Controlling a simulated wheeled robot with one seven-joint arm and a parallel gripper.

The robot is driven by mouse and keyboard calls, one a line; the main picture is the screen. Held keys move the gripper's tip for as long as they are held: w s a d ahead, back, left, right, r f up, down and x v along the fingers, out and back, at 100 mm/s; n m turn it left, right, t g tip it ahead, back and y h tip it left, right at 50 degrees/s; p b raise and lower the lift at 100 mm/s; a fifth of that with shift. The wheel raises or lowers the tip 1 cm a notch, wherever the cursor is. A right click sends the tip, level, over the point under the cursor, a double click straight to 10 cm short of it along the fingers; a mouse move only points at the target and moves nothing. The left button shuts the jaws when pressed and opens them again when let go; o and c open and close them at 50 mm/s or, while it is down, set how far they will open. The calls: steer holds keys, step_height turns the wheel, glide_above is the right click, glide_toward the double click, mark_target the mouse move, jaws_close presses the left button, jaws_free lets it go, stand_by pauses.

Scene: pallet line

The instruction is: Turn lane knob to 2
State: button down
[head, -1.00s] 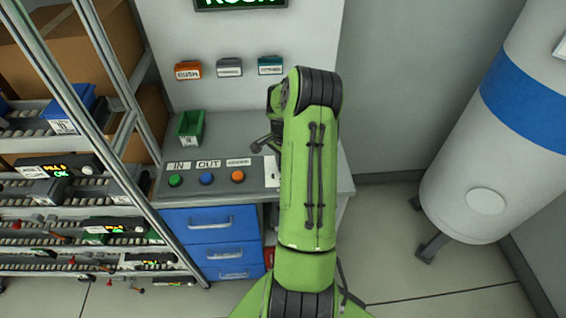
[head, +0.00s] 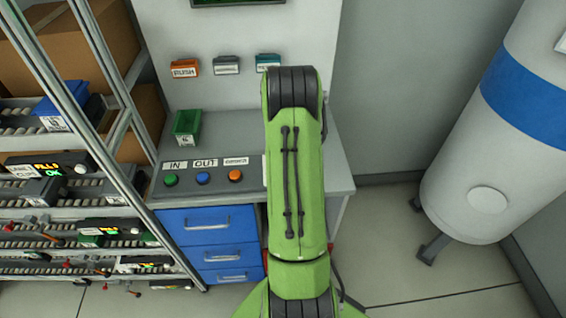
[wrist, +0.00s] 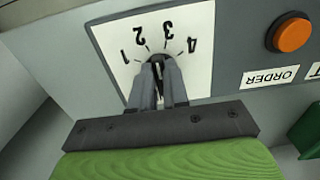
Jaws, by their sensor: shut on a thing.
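The lane knob (wrist: 157,58) is a small dark knob on a white dial plate (wrist: 198,72) marked 1, 2, 3 and 4, which appears upside down in the wrist view. My gripper (wrist: 159,72) is shut on the knob, with a grey finger on each side of it. The fingers hide most of the knob, so I cannot tell exactly which number it points to. In the head view my green arm covers the knob and the gripper.
An orange button (head: 236,175), a blue button (head: 203,178) and a green button (head: 171,180) sit left of my arm on the grey console. A green bin (head: 187,126) stands behind them. A roller rack is at the left and a white tank (head: 500,140) at the right.

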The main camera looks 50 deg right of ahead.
steer(key=shift+d+n+b, duration=0.1)
steer(key=shift+n+b, duration=0.2)
steer(key=shift+n, duration=1.6)
steer(key=c, duration=1.1)
jaws_free()
step_height(320, 180, up, 16)
steer(key=shift+f+p, duration=0.1)
steer(key=shift+p, duration=0.75)
